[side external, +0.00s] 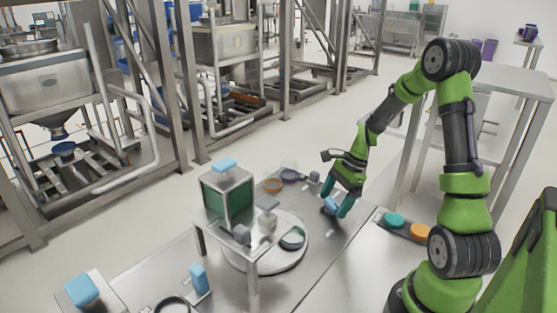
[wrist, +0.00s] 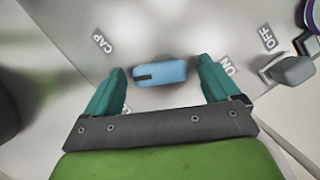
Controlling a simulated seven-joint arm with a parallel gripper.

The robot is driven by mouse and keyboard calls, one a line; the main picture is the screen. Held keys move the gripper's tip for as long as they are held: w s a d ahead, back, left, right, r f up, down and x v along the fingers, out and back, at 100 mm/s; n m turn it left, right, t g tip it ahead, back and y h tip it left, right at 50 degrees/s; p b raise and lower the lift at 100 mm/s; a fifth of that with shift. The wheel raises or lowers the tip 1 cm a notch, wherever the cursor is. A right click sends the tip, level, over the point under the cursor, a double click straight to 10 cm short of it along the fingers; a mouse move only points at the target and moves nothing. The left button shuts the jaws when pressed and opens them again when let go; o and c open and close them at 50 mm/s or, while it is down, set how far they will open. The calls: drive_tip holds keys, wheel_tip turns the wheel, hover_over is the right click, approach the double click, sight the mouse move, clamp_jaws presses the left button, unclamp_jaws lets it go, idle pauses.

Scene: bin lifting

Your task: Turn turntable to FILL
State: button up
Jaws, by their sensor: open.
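The turntable (side external: 302,255) is a pale round disc on the metal work table in the side external view, partly hidden under a small metal stand. My gripper (side external: 337,208) is low over the table to the right of the disc, at a blue handle (side external: 329,203). In the wrist view my gripper (wrist: 161,66) is open, with one teal finger on each side of the blue handle (wrist: 160,74) and visible gaps between. The handle has a dark mark at its left end. A CAP label (wrist: 102,44) lies left of it.
A grey knob (wrist: 290,70) sits beside an OFF label (wrist: 267,37); another label is partly hidden by the right finger. Teal (side external: 394,220) and orange (side external: 419,232) round pieces lie near my arm.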

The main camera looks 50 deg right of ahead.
drive_tip(key=c, duration=1.1)
drive_tip(key=shift+o, duration=0.2)
drive_tip(key=shift+n, duration=0.4)
drive_tip(key=n+g, duration=0.1)
drive_tip(key=n, duration=0.1)
drive_tip(key=n+g, duration=0.1)
drive_tip(key=n, duration=0.1)
drive_tip(key=shift+w+d+n+y, duration=0.1)
drive_tip(key=shift+w+n+y, duration=0.05)
drive_tip(key=shift+n+y, duration=0.15)
drive_tip(key=n+g, duration=0.1)
drive_tip(key=n, duration=0.3)
drive_tip(key=shift+w+n+g, duration=0.15)
drive_tip(key=shift+n+g, duration=0.15)
drive_tip(key=shift+g, duration=0.1)
drive_tip(key=n+g+h, duration=0.1)
drive_tip(key=n, duration=0.3)
drive_tip(key=shift+w, duration=0.15)
drive_tip(key=shift+w+n+g+h, duration=0.1)
drive_tip(key=shift+n+g+h, duration=0.3)
drive_tip(key=shift+n, duration=0.85)
drive_tip(key=shift+n+g+h, duration=0.3)
drive_tip(key=shift+n+h, duration=0.1)
drive_tip(key=shift+n, duration=0.85)
